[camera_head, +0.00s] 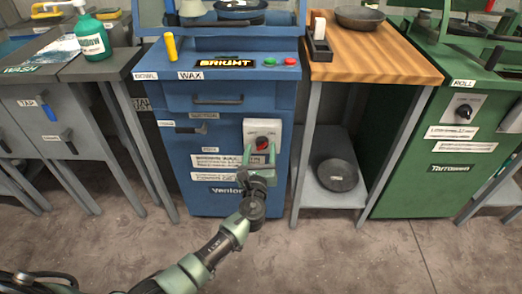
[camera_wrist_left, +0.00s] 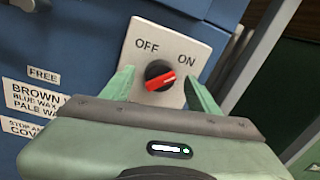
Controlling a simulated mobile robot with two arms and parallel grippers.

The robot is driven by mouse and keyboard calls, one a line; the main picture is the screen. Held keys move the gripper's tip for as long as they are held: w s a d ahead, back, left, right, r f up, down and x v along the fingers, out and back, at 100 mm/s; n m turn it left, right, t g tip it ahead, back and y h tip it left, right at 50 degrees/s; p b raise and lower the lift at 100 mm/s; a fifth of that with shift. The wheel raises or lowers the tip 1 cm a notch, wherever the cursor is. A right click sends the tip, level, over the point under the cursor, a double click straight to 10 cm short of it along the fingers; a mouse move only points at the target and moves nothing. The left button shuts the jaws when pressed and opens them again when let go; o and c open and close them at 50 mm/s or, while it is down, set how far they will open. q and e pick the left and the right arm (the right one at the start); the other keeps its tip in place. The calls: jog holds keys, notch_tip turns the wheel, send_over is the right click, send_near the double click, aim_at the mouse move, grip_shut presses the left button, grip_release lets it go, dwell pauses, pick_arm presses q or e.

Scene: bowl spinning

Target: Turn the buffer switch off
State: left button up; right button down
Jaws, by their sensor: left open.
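The buffer switch is a round black knob with a red bar (camera_wrist_left: 160,82) on a light plate (camera_wrist_left: 198,50). The plate is on the front of the blue machine (camera_head: 228,112), and the red knob also shows in the head view (camera_head: 262,143). The plate reads OFF at left and ON at right; the red bar points up and right, toward ON. My left gripper (camera_head: 259,155) is open in front of the plate. In the left wrist view, its fingers (camera_wrist_left: 157,76) appear on either side of the knob; contact cannot be told. My right gripper is out of view.
A wooden-topped table (camera_head: 375,52) with a dark bowl (camera_head: 360,17) stands right of the blue machine, with another bowl (camera_head: 337,175) on its lower shelf. A green machine (camera_head: 410,150) is farther right, a grey bench (camera_head: 35,105) at left. The floor in front is clear.

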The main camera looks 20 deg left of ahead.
pick_arm(q)
jog(key=shift+w+a, duration=0.15)
jog(key=shift+w, duration=0.55)
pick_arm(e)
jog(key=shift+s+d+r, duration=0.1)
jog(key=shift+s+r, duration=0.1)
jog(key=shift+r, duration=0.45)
pick_arm(q)
grip_shut()
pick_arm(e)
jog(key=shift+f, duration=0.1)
